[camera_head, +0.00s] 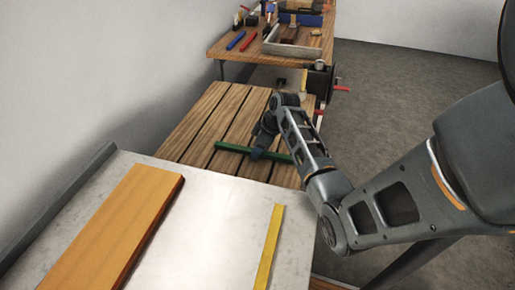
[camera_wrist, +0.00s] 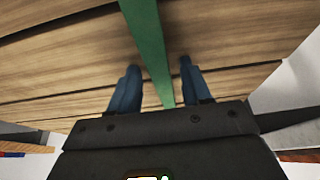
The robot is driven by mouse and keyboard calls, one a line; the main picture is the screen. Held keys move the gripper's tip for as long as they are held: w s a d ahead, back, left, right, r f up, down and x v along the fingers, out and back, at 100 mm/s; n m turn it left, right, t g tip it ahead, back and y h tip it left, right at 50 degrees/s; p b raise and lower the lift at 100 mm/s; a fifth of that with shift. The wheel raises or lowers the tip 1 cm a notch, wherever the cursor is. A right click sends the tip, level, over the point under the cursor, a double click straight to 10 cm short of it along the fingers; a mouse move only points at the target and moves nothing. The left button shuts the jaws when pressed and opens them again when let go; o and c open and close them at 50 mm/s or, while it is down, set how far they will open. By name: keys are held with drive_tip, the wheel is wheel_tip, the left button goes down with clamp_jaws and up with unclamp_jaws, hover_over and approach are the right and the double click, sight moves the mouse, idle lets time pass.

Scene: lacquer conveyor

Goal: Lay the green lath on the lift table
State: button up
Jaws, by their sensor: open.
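The green lath (camera_head: 232,148) lies across the slatted wooden top (camera_head: 208,112), which seems to be the lift table. My gripper (camera_head: 257,152) is over the middle of the lath, pointing down. In the wrist view the lath (camera_wrist: 150,40) runs between the two blue fingers of my gripper (camera_wrist: 159,68), with a gap on both sides. The jaws are open and do not grip it. The lath seems to rest on the slats; I cannot tell whether a small gap is left below it.
A pale bench top (camera_head: 215,220) in front holds an orange-brown board (camera_head: 125,225) and a yellow lath (camera_head: 269,245). Behind stands a wooden workbench (camera_head: 225,55) with a grey tray (camera_head: 292,50), red and blue tools and a vise. Open floor lies at the right.

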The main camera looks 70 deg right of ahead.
drive_tip(key=shift+r, duration=0.25)
drive_tip(key=v, duration=1.2)
